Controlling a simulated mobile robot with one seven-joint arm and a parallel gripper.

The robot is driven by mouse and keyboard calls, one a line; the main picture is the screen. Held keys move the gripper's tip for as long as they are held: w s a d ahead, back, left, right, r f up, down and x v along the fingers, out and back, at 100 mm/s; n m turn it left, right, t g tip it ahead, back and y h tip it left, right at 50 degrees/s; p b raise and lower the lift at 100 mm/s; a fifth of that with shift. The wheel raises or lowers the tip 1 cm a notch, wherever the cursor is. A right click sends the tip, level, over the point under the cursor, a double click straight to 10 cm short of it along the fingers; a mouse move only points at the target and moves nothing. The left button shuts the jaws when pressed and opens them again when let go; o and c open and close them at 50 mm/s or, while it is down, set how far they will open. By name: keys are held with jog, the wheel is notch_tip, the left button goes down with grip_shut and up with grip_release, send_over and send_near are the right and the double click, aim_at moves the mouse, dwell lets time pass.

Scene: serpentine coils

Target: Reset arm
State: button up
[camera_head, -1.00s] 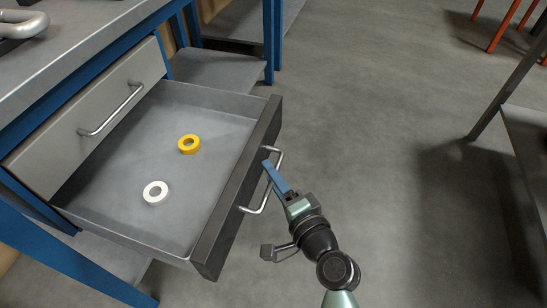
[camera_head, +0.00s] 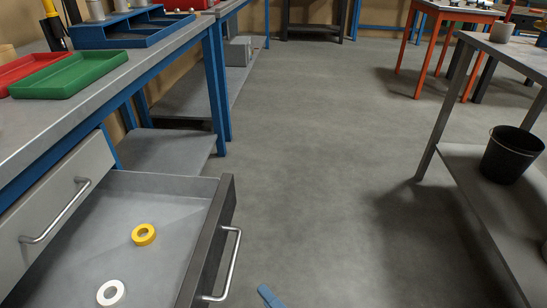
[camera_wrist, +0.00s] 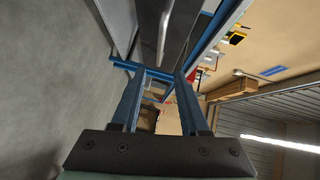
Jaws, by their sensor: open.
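My gripper (camera_wrist: 158,100) shows in the wrist view with its two blue fingers apart and nothing between them. In the head view only a blue fingertip (camera_head: 269,297) shows at the bottom edge, to the right of the open drawer; the rest of the arm is out of frame. The drawer (camera_head: 208,240) is pulled out from the workbench, its bar handle (camera_head: 231,265) on the front. My fingertip is apart from the handle. A yellow ring (camera_head: 143,235) and a white ring (camera_head: 111,293) lie flat inside the drawer.
A green tray (camera_head: 70,73), a red tray (camera_head: 30,68) and a blue organizer (camera_head: 135,30) sit on the workbench (camera_head: 120,85). At right, a black bucket (camera_head: 510,155) stands on a shelf. The grey floor (camera_head: 310,140) between is clear.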

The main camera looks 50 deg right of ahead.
dwell(0.5)
jog(key=w+a+r+n+t+y, duration=0.1)
jog(key=w+a+r+n, duration=0.1)
jog(key=w+r+n, duration=0.35)
jog(key=w+a+r+n+t+y, duration=0.1)
jog(key=w+a+r+n, duration=0.15)
jog(key=w+r, duration=0.45)
jog(key=w+a+r+n+t+y, duration=0.1)
jog(key=w+a+r+n+t, duration=0.2)
jog(key=r, duration=0.6)
jog(key=a+r+n, duration=0.2)
jog(key=a+r, duration=0.3)
jog(key=r, duration=0.4)
jog(key=s+a+r+n+t, duration=0.2)
jog(key=s+a+r, duration=0.1)
jog(key=r, duration=0.5)
jog(key=s+a+r+n+t, duration=0.1)
jog(key=s+a+r+t, duration=0.15)
jog(key=r, duration=0.45)
jog(key=s+a+r+n+t, duration=0.2)
jog(key=s+a+r, duration=0.1)
jog(key=r, duration=0.5)
notch_tip(320, 180, up, 35)
jog(key=p, duration=3.6)
jog(key=shift+w+d+r+h, duration=0.15)
jog(key=shift+h, duration=0.25)
jog(key=shift+g, duration=0.25)
